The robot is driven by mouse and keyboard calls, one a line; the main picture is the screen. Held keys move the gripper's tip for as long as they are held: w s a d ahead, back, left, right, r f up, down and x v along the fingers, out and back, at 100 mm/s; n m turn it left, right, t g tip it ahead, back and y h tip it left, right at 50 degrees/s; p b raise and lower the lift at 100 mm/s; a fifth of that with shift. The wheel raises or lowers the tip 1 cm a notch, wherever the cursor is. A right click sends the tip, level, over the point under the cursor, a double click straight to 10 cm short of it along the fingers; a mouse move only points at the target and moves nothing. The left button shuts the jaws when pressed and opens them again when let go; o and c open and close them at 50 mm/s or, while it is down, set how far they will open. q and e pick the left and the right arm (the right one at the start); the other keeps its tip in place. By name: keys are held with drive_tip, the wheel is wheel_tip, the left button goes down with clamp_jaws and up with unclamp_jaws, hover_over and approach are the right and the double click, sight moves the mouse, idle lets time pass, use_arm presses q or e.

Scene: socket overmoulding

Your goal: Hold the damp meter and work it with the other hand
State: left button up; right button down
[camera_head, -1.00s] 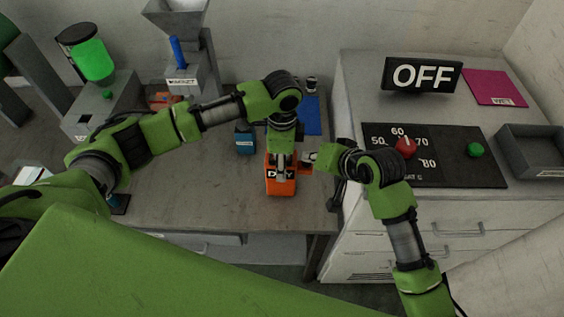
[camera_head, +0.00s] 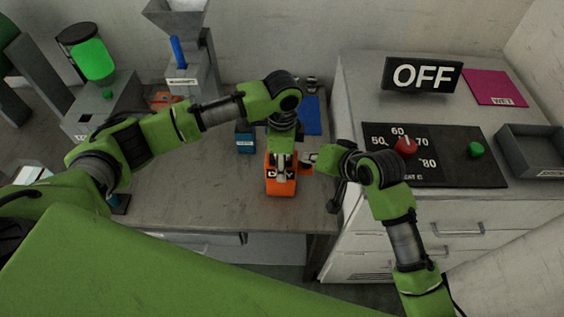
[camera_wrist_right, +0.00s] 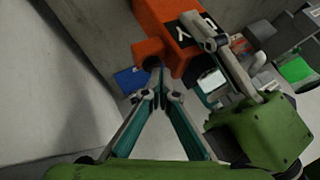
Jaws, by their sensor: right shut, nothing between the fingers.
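The damp meter (camera_head: 281,187) is an orange box with a dark label, partly covered, that seems to read DRY. It is at the middle of the table in the head view, and at the top in the right wrist view (camera_wrist_right: 152,20). My left gripper (camera_head: 282,169) comes down onto it, one finger across its label; it looks shut on the meter, with the far finger hidden. My right gripper (camera_head: 309,158) is shut and empty at the meter's right side. In the right wrist view its tips (camera_wrist_right: 160,97) are close to the meter; I cannot tell if they touch.
A blue box (camera_head: 244,142) stands left of the meter, and a blue sheet (camera_head: 312,116) lies behind. The cabinet on the right carries a red dial (camera_head: 405,147), a green button (camera_head: 475,149), an OFF sign (camera_head: 422,75) and a grey tray (camera_head: 535,168). The front table area is clear.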

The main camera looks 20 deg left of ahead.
sight(309, 165)
drive_tip(key=shift+s+f, duration=0.15)
drive_tip(key=shift+f, duration=0.1)
use_arm(q)
drive_tip(key=shift+w, duration=0.1)
use_arm(e)
drive_tip(key=shift+r, duration=3.25)
use_arm(q)
drive_tip(key=o, duration=1.2)
drive_tip(key=shift+c, duration=0.2)
